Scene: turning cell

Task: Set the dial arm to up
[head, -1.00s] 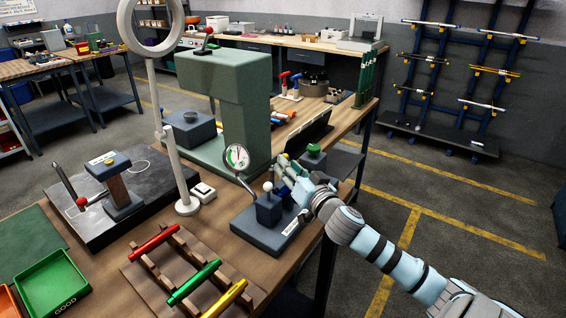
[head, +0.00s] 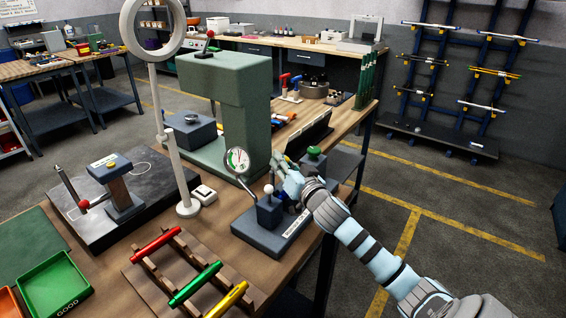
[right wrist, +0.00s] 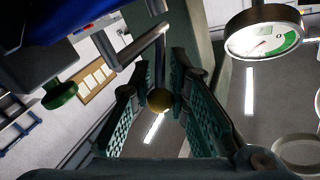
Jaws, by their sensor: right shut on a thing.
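The dial gauge (head: 237,161) has a round white face with a green sector and stands on the dark blue fixture (head: 246,228) at the bench edge. Its face also shows at upper right in the right wrist view (right wrist: 262,42). My right gripper (head: 281,171) is at the back of the fixture, right of the dial. In the right wrist view, a brass-coloured ball knob (right wrist: 159,99) on the end of a thin rod sits between the two ribbed fingers, which are shut on it. The fixture's far side is partly hidden by the gripper. My left gripper is not in view.
A green knob (head: 314,154) stands close right of the gripper. A big green press (head: 228,85) rises behind the dial. A ring lamp post (head: 172,150) stands to the left. A rack (head: 160,262) with coloured tubes lies in front. The floor to the right is clear.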

